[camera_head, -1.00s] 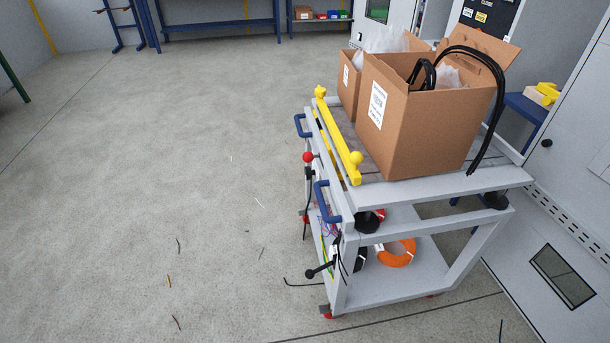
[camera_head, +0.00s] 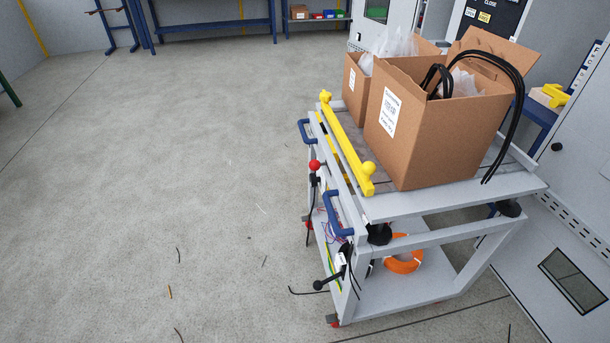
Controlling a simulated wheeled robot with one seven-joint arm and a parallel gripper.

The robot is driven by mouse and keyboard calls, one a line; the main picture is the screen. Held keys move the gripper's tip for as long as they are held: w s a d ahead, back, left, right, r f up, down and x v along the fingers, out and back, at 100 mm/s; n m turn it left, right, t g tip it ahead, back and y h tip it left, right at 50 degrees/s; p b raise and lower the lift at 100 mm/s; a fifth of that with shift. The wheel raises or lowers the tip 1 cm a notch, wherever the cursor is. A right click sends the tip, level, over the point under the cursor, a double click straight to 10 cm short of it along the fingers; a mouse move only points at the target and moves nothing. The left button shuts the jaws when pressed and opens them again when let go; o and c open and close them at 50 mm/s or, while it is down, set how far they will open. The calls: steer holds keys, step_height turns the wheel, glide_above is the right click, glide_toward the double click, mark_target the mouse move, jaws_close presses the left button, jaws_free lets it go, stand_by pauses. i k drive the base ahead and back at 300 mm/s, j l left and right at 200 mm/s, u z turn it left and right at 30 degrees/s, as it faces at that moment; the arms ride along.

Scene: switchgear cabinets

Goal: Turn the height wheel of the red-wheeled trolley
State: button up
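The grey trolley (camera_head: 430,210) stands right of centre, with small red wheels (camera_head: 333,321) at its feet. On its left end are two blue handles (camera_head: 335,215) and a red ball-topped lever (camera_head: 314,166). A black crank-like part with a knob (camera_head: 319,285) sticks out low on the same end. A black round part (camera_head: 379,234) sits under the top at the near corner. I cannot tell for sure which part is the height wheel. My gripper is not in view.
Cardboard boxes (camera_head: 430,125) with black cables and a yellow bar (camera_head: 347,142) are on the trolley's top. An orange cable coil (camera_head: 404,262) lies on its lower shelf. Grey cabinets (camera_head: 580,230) stand close on the right. The floor left (camera_head: 150,180) is open, with small scraps.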

mark_target(314, 180)
steer(key=i+j, duration=0.3)
steer(key=j, duration=0.2)
steer(key=i+j, duration=0.25)
steer(key=j, duration=0.2)
steer(key=i+j+z, duration=0.1)
steer(key=i+j, duration=0.2)
steer(key=j, duration=0.2)
steer(key=i+j, duration=0.3)
steer(key=j, duration=0.2)
steer(key=i+j, duration=0.25)
steer(key=j, duration=0.25)
steer(key=i+j, duration=0.25)
steer(key=j, duration=0.25)
steer(key=i+j+z, duration=0.1)
steer(key=i+j, duration=0.2)
steer(key=j, duration=0.2)
steer(key=i+j, duration=0.25)
steer(key=j, duration=0.25)
